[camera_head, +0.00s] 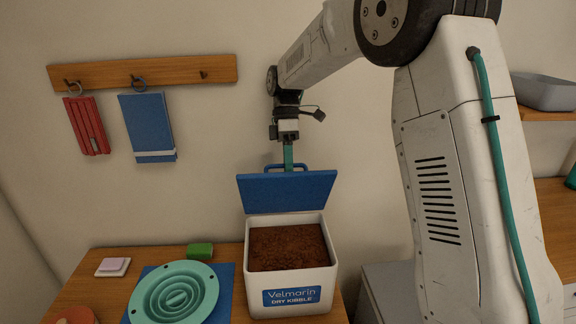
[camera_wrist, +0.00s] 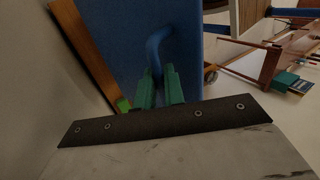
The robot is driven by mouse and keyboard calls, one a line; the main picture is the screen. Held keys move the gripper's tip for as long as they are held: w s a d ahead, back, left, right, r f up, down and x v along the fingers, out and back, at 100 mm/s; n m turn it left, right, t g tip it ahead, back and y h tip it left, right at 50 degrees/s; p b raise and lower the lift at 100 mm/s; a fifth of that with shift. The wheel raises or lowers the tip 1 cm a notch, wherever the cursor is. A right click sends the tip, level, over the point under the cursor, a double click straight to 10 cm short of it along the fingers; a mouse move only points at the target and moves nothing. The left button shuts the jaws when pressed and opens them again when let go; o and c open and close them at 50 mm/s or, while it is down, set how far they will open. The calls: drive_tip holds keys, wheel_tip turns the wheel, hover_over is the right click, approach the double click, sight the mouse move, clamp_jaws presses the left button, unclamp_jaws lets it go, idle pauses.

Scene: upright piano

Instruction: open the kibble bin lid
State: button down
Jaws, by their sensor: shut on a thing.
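The white kibble bin (camera_head: 291,297) stands on the wooden table, labelled "Velmarin DRY KIBBLE", with brown kibble inside. Its blue lid (camera_head: 287,192) is raised, tilted up at the back edge, so the bin's mouth is uncovered. The lid has a blue loop handle at its upper edge; the handle (camera_wrist: 157,45) also shows in the wrist view against the lid (camera_wrist: 118,22). My gripper (camera_head: 288,165) is above the bin at the lid's upper edge. Its green fingers (camera_wrist: 160,84) are shut on the handle. The exact finger contact is partly hidden.
A teal ringed bowl (camera_head: 206,285) on a blue mat (camera_head: 225,305), a green block (camera_head: 200,250) and a small white dish (camera_head: 113,272) lie left of the bin. A wall rail (camera_head: 170,73) holds red and blue hanging items. A grey tray (camera_head: 545,92) sits on the right shelf.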

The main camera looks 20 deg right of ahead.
drive_tip(key=shift+f, duration=0.35)
drive_tip(key=c, duration=1.5)
unclamp_jaws()
drive_tip(key=shift+w+d+f, duration=0.1)
drive_tip(key=shift+w, duration=0.05)
drive_tip(key=shift+r, duration=0.3)
drive_tip(key=shift+r, duration=0.25)
drive_tip(key=r, duration=0.3)
drive_tip(key=shift+s, duration=0.4)
drive_tip(key=s, duration=0.5)
drive_tip(key=s+r, duration=0.1)
drive_tip(key=s, duration=0.9)
drive_tip(key=shift+s+d+r, duration=0.1)
drive_tip(key=shift+s+r, duration=0.05)
drive_tip(key=shift+r, duration=0.05)
